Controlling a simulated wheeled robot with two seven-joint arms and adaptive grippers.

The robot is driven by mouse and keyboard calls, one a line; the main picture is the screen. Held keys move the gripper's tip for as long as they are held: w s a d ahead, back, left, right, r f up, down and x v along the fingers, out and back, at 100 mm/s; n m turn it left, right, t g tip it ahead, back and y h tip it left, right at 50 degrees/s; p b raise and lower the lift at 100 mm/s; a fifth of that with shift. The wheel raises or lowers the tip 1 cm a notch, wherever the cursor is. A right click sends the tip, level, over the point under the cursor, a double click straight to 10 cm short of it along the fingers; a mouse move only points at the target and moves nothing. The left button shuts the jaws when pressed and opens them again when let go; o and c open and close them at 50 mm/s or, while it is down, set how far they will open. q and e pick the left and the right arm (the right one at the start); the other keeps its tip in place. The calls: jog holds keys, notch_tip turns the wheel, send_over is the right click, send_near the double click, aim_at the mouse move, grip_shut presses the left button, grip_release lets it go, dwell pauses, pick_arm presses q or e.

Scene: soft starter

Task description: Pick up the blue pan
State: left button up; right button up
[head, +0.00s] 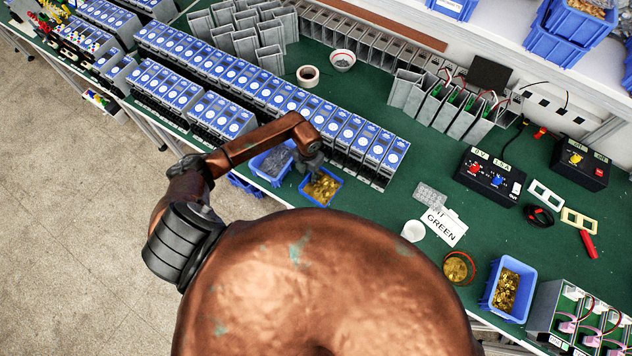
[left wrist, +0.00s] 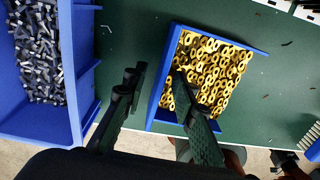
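The blue pan (head: 306,191) is a small blue bin of gold-coloured ring-like pieces near the front edge of the green table in the head view. In the left wrist view the blue pan (left wrist: 161,90) lies right of centre. My left gripper (head: 314,168) is at its upper left side in the head view. In the left wrist view the left gripper (left wrist: 157,75) is open. One finger is outside the pan's left wall and the other is over the pieces inside, with the wall between them. I cannot tell whether the fingers touch it. My right gripper is not in view.
A blue bin of grey metal parts (left wrist: 85,80) stands close to the left of the pan. Rows of blue-and-grey units (head: 270,92) stand behind. Another blue bin (head: 492,293) with gold pieces is at the right. Green table is clear right of the pan.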

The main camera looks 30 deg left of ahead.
pick_arm(q)
jog(key=shift+c, duration=0.5)
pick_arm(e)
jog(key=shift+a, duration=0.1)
pick_arm(q)
grip_shut()
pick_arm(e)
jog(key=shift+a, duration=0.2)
pick_arm(q)
jog(key=shift+r, duration=0.15)
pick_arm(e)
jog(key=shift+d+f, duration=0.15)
pick_arm(q)
jog(key=shift+w+r, duration=0.1)
jog(key=shift+r, duration=0.05)
jog(key=shift+r+b, duration=0.7)
jog(key=shift+r, duration=0.2)
jog(key=s+d+r+b, duration=0.3)
jog(key=s+d+r, duration=0.5)
jog(key=s+r, duration=0.2)
jog(key=shift+s+d+r+b, duration=0.15)
jog(key=shift+s+r+b, duration=0.2)
jog(key=shift+s, duration=0.35)
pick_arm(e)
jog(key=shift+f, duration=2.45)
